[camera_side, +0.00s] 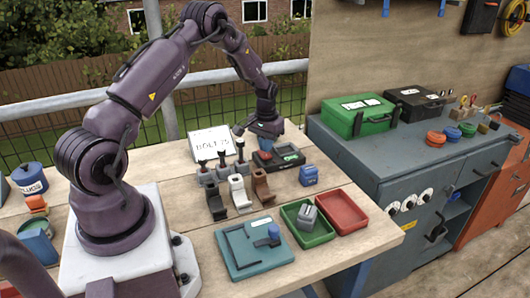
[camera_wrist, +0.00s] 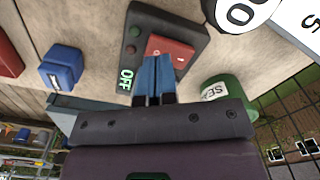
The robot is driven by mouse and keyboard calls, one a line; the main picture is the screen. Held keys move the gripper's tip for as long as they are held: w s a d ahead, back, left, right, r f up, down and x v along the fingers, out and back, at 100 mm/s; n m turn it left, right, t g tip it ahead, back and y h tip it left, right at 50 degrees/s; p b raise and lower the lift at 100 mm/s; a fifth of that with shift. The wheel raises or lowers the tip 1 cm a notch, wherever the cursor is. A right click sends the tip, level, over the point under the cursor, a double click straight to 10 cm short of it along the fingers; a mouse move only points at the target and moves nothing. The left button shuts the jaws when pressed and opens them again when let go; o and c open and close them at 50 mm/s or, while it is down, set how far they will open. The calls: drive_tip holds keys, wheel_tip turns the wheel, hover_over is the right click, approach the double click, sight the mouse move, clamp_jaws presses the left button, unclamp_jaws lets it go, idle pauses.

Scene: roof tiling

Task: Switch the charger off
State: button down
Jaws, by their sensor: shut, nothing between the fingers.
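The charger is a dark box (camera_wrist: 138,42) on the bench; it also shows in the side view (camera_side: 264,161), below my gripper. A red rocker switch (camera_wrist: 178,46) with pale marks sits on its top. In the side view my gripper (camera_side: 266,134) points down over the charger. The fingers hide part of the switch.
A blue block (camera_side: 309,175) stands right of the charger. Several upright levers (camera_side: 222,163) and rocker-shaped pieces (camera_side: 239,192) stand to its left. A white sign (camera_side: 212,142) stands behind the levers. Green (camera_side: 318,238) and red (camera_side: 345,208) trays lie in front. A green can (camera_wrist: 238,88) is close by.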

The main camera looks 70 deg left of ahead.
sight(263, 157)
drive_tip(key=shift+r, duration=2.7)
drive_tip(key=shift+s+d+f, duration=0.5)
drive_tip(key=shift+s, duration=0.25)
drive_tip(key=s+d+r+m+t, duration=0.2)
drive_tip(key=s+d+r+m, duration=0.1)
drive_tip(key=s+d+r, duration=0.6)
drive_tip(key=s+d+r+m+t, duration=0.3)
drive_tip(key=s+d+r, duration=0.6)
drive_tip(key=d+r, duration=0.7)
drive_tip(key=shift+d+t, duration=0.3)
drive_tip(key=shift+d, duration=0.8)
drive_tip(key=shift+s, duration=0.1)
